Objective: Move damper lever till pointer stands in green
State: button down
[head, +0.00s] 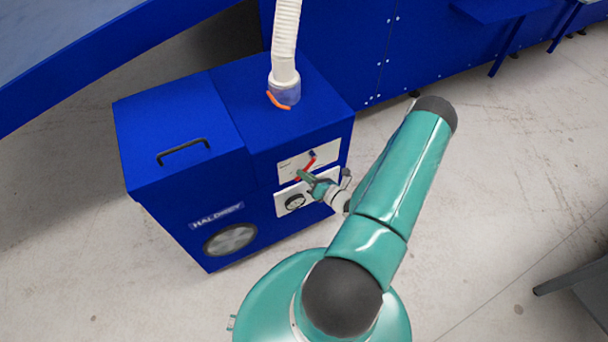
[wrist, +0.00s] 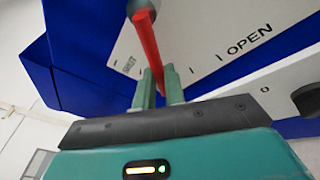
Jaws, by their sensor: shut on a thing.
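The red damper lever (head: 308,163) stands out from a white plate (head: 290,166) on the front of the blue HALDREY unit. In the wrist view the lever (wrist: 149,45) runs down from a grey round end at the top into my gripper (wrist: 158,86). My gripper (head: 315,184) is shut on the lever, one green finger on each side. The plate (wrist: 205,45) shows tick marks between SHUT at left and OPEN at right.
The blue unit (head: 180,130) has a black handle (head: 183,151) on its lid and a round grille (head: 231,240) low in front. A pale hose (head: 285,45) rises from its top. Large blue machinery (head: 430,40) stands behind.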

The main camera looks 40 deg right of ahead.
jog(key=shift+s+d+f+n+g+h, duration=0.2)
jog(key=shift+d+f+n+g, duration=0.15)
jog(key=shift+n, duration=0.4)
jog(key=shift+s+d+f+n+g+h, duration=0.1)
jog(key=shift+d+f+n+g+h, duration=0.15)
jog(key=shift+d+n, duration=0.35)
jog(key=shift+a, duration=0.1)
jog(key=c, duration=1.5)
grip_release()
jog(key=shift+o, duration=0.2)
jog(key=s+r, duration=0.2)
jog(key=s, duration=1.1)
jog(key=shift+s+r, duration=0.25)
jog(key=shift+s, duration=0.05)
